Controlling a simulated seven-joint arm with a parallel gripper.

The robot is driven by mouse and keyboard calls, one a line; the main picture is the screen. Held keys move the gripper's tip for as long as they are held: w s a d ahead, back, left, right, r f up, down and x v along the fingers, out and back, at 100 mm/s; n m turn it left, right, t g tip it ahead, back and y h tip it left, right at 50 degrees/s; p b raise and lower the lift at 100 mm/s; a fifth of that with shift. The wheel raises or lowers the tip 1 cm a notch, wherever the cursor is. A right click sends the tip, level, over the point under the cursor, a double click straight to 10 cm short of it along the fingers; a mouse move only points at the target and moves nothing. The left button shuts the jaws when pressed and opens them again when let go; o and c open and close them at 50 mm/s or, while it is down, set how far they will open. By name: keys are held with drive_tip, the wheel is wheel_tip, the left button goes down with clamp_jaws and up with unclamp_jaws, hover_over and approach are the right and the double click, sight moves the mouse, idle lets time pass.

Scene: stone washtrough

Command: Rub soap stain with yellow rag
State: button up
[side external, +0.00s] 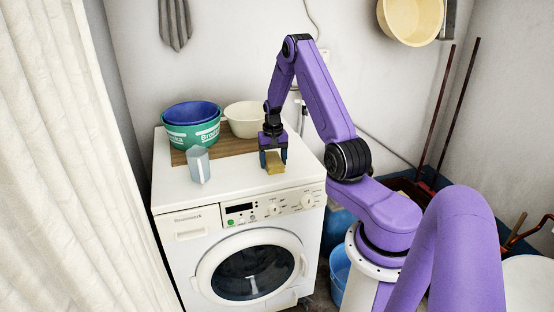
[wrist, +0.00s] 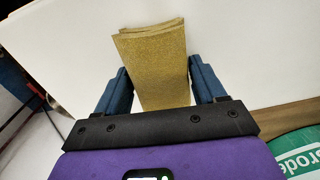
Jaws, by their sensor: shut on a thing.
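The yellow rag (side external: 275,165) is a folded, mustard-coloured cloth. My gripper (side external: 273,158) is shut on it, at or just above the white top of the washing machine (side external: 240,184), near its front right part. In the wrist view the rag (wrist: 155,60) sits between the two blue fingers of my gripper (wrist: 160,85), its folded layers showing at the far end. I cannot tell whether the rag touches the top. No soap stain can be made out on the white surface in either view.
A grey-blue cup (side external: 198,165) stands left of my gripper. Behind it, a green basin (side external: 192,134) holds a blue one (side external: 191,113), beside a cream bowl (side external: 245,119) near a wooden board (side external: 227,146). The front of the top is clear. A cream curtain (side external: 60,160) hangs at left.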

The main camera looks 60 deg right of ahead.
sight(259, 169)
drive_tip(key=w+a, duration=0.3)
drive_tip(key=shift+w+a, duration=0.2)
drive_tip(key=shift+w+a+r, duration=0.1)
drive_tip(key=shift+w+a, duration=0.05)
drive_tip(key=shift+w, duration=0.05)
wheel_tip(259, 169, up, 8)
idle(0.5)
drive_tip(key=shift+s, duration=0.15)
